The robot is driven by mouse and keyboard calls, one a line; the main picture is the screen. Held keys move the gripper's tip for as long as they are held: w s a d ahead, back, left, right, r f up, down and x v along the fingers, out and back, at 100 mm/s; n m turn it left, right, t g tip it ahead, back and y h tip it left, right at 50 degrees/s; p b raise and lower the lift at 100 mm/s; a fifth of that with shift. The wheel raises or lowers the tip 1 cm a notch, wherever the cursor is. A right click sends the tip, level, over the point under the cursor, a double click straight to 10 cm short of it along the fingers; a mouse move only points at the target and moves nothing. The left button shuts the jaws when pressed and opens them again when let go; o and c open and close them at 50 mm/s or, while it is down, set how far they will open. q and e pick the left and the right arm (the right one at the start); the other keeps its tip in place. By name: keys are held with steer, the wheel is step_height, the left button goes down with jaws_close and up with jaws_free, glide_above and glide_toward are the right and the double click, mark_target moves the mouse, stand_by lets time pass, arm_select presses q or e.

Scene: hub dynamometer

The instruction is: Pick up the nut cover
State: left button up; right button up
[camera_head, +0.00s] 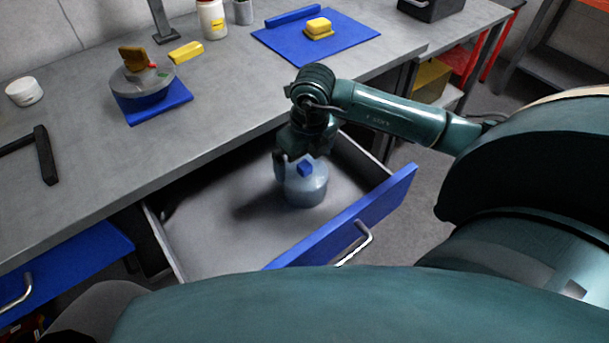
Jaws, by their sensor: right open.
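The nut cover appears to be the round blue-grey piece (306,188) with a small bright blue block on top. It stands upright on the floor of the open drawer (215,235), toward the drawer's right side. My right gripper (297,163) points down into the drawer at the top of this piece. It is open; one dark finger shows just left of the blue block, and the other is hard to make out. I cannot tell whether the fingers touch the piece. My left gripper is not in view.
The blue drawer front (350,222) with its metal handle stands nearest me. The grey workbench (95,185) borders the drawer behind. On it are a hub-like device on a blue block (150,108), a blue mat (350,40) with a yellow piece, and a black bar (45,155).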

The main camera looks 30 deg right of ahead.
step_height(320, 180, down, 4)
steer(key=shift+w+f, duration=0.15)
steer(key=shift+c, duration=0.2)
